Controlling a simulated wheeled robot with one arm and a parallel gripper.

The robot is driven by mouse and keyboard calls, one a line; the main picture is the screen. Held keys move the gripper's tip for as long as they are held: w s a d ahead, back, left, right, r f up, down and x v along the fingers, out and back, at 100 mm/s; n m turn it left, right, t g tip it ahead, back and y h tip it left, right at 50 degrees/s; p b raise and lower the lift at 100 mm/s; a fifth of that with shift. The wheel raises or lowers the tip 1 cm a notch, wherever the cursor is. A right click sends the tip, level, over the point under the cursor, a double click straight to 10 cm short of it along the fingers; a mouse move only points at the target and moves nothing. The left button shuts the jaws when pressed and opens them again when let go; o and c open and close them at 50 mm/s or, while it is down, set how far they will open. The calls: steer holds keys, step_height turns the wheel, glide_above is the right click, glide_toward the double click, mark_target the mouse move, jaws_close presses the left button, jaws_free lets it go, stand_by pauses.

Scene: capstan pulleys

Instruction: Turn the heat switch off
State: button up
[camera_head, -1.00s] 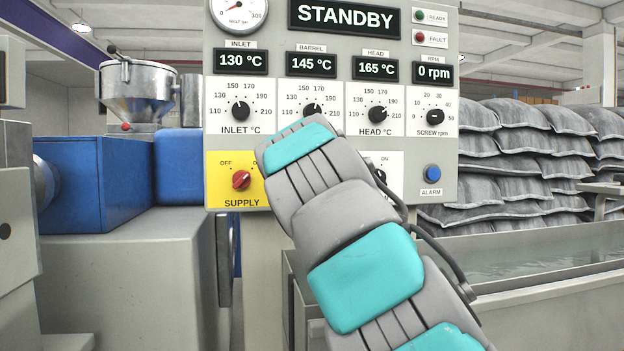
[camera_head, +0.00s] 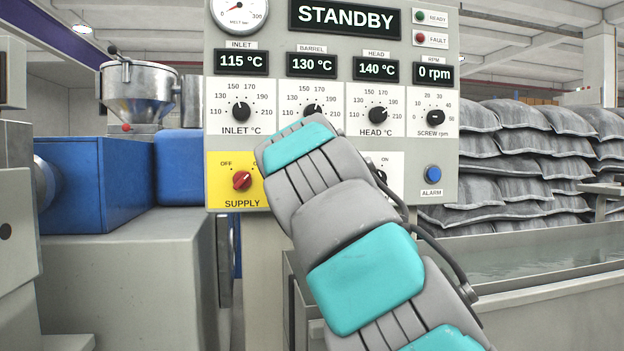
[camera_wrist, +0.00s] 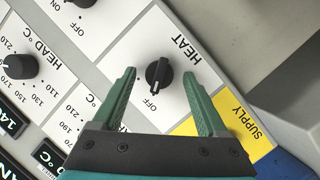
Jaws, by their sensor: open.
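The heat switch (camera_wrist: 158,73) is a black knob on a white plate in the wrist view. Its bar lies near upright in the picture, and its lower end points towards the OFF label. My gripper (camera_wrist: 160,75) is open, with one green finger on each side of the knob. Gaps show between both fingers and the knob. The ON label of this switch is not visible. In the head view my arm covers the heat switch and the gripper.
The yellow supply plate with its red knob (camera_head: 242,181) is left of my arm. Temperature dials, including the head dial (camera_head: 377,115), sit above. Another switch is partly hidden at right, near the blue alarm button (camera_head: 433,173). The display (camera_head: 344,18) reads STANDBY.

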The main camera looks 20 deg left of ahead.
steer(key=b+v, duration=0.2)
steer(key=v, duration=0.5)
steer(key=shift+s, duration=0.35)
